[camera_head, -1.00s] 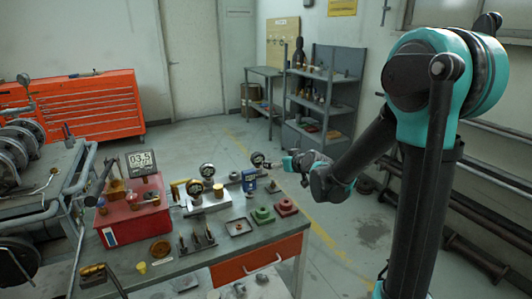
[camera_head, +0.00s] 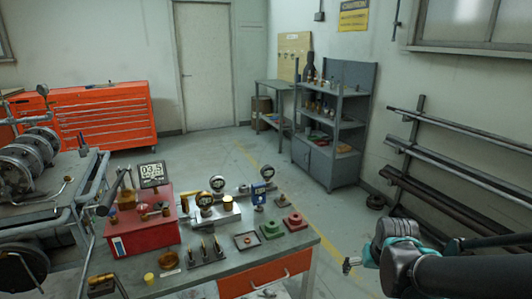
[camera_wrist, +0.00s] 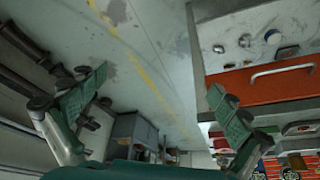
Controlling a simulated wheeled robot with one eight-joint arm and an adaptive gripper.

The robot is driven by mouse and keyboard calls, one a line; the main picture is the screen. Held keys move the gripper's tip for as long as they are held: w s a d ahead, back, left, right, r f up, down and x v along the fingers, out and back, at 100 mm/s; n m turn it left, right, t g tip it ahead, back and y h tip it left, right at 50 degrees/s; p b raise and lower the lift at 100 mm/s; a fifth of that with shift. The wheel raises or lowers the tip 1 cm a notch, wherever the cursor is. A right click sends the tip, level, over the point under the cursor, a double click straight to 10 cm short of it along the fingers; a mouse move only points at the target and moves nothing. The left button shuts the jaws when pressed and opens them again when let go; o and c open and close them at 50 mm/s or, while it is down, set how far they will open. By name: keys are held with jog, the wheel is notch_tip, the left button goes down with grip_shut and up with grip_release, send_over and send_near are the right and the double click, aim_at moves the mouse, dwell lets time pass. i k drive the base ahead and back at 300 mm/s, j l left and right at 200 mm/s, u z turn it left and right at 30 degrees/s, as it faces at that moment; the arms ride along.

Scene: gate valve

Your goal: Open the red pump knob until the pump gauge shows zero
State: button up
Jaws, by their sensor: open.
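The red pump (camera_head: 140,236) is a red box on the left end of the workbench in the head view. Small brownish fittings (camera_head: 145,210) sit on the pump's top; I cannot tell which one is the knob. My gripper (camera_head: 350,265) is at the lower right, off the bench's right end and far from the pump. In the wrist view my gripper (camera_wrist: 158,85) is open, with nothing between its green-padded fingers.
The workbench (camera_head: 195,284) has an orange drawer (camera_head: 266,274). Round gauges (camera_head: 205,199), a blue device (camera_head: 259,194), and green (camera_head: 272,230) and red blocks (camera_head: 295,221) stand between my gripper and the pump. Pipe racks (camera_head: 440,190) line the right wall.

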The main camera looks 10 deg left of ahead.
aim_at(142, 208)
jog(key=u, duration=1.75)
